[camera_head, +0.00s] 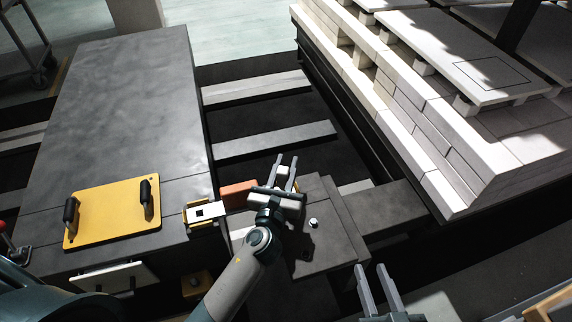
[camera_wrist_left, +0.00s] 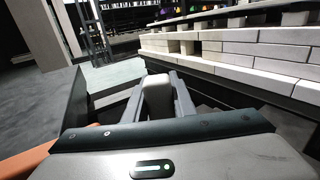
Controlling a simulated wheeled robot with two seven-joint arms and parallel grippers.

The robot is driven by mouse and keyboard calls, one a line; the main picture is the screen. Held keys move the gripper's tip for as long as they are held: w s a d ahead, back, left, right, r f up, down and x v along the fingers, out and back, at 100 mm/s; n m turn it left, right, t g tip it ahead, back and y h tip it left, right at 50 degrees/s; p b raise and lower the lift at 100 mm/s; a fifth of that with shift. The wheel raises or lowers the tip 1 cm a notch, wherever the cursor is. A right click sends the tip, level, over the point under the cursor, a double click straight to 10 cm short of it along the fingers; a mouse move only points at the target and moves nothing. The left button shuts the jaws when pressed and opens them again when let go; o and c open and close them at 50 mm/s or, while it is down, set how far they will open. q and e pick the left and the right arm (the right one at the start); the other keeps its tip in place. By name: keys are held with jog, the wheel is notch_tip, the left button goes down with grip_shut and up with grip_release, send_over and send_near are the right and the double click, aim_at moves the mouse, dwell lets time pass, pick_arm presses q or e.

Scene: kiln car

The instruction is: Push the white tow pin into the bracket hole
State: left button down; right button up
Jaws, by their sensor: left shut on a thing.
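My left gripper (camera_head: 285,172) is shut on a pale, block-like piece, which I take for the white tow pin (camera_head: 282,173). In the left wrist view the pin (camera_wrist_left: 157,97) stands between the two grey fingers, its lower end hidden. The likely bracket is a white plate with a dark square hole (camera_head: 200,212), on a yellow mount at the grey slab's edge. It lies left of my left gripper, clearly apart from the held pin. My right gripper (camera_head: 377,282) shows at the bottom with its fingers apart and nothing between them.
An orange-brown block (camera_head: 238,194) lies between the plate and my left gripper. A dark platform (camera_head: 335,245) with a small white knob (camera_head: 313,222) is beside my left wrist. A yellow plate with two black handles (camera_head: 105,212) rests on the slab. Pale bricks (camera_head: 440,130) are stacked at right.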

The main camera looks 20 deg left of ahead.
aim_at(282, 187)
pick_arm(q)
jog(key=shift+f+b, duration=1.2)
jog(key=shift+f, duration=0.3)
dwell(0.4)
jog(key=c, duration=1.2)
grip_release()
jog(key=shift+o, duration=0.2)
jog(key=shift+s+d, duration=0.15)
jog(key=shift+s, duration=2.1)
jog(key=shift+r, duration=0.1)
